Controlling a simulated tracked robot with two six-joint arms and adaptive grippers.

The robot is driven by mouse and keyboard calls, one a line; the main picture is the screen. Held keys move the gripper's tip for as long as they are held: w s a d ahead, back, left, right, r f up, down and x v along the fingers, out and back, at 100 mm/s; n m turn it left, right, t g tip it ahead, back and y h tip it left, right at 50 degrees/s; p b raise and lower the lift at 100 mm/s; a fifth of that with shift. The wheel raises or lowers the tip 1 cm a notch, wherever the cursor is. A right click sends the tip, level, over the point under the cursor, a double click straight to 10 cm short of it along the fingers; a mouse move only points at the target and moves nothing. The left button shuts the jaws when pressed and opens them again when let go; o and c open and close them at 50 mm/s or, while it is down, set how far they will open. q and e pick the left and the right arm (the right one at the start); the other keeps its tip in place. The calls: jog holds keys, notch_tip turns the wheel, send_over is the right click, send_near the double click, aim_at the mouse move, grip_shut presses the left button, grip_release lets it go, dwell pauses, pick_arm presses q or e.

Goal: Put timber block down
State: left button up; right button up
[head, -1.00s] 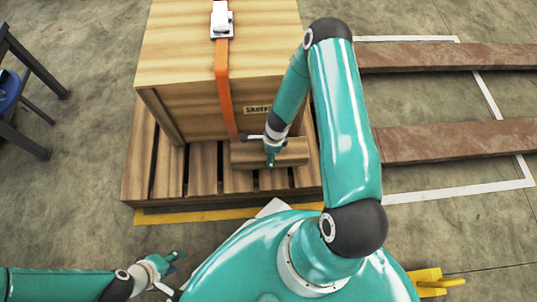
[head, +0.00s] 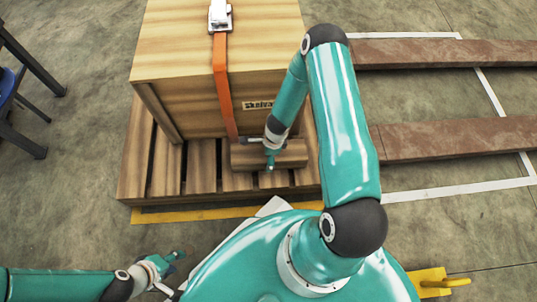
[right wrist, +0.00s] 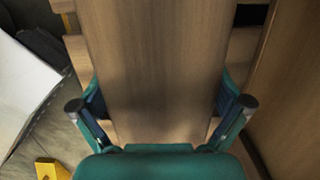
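The timber block (head: 243,156) lies lengthwise along the front of the crate, low over the wooden pallet (head: 203,170). In the head view I cannot tell whether it touches the slats. My right gripper (head: 268,157) is at the middle of the block. In the right wrist view the block (right wrist: 155,60) fills the space between the fingers of my right gripper (right wrist: 160,103), and both pads are against its sides. The fingertips are partly hidden behind the block. My left gripper (head: 180,268) is at the lower left, empty, with its fingers apart.
A large wooden crate (head: 180,105) with an orange strap (head: 221,80) stands on the pallet behind the block. Bare slats show left of the block. Brown beams (head: 460,138) lie on the floor at the right. A blue chair (head: 12,90) is at the far left.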

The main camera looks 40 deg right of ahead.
jog(key=r+p, duration=0.2)
jog(key=r, duration=0.2)
jog(key=d+r+p, duration=0.1)
jog(key=r+p, duration=0.2)
jog(key=r, duration=0.1)
jog(key=s+r+p, duration=0.1)
jog(key=r+p, duration=0.2)
jog(key=r, duration=0.1)
jog(key=shift+s+d, duration=0.1)
jog(key=shift+d, duration=0.1)
jog(key=s+a+r+n+y, duration=0.1)
jog(key=s+a+r+n, duration=0.1)
jog(key=a+n, duration=0.5)
jog(key=s+a+r+n, duration=0.1)
jog(key=s+a+n, duration=0.1)
jog(key=a+n, duration=0.5)
jog(key=s+a+r+n+y, duration=0.1)
jog(key=s+a+r+n, duration=0.1)
jog(key=a+n, duration=0.5)
jog(key=n, duration=0.2)
jog(key=shift+s+a+r+n+g+y, duration=0.3)
jog(key=shift+s+r+n, duration=0.05)
jog(key=shift+n, duration=0.05)
jog(key=shift+r, duration=0.1)
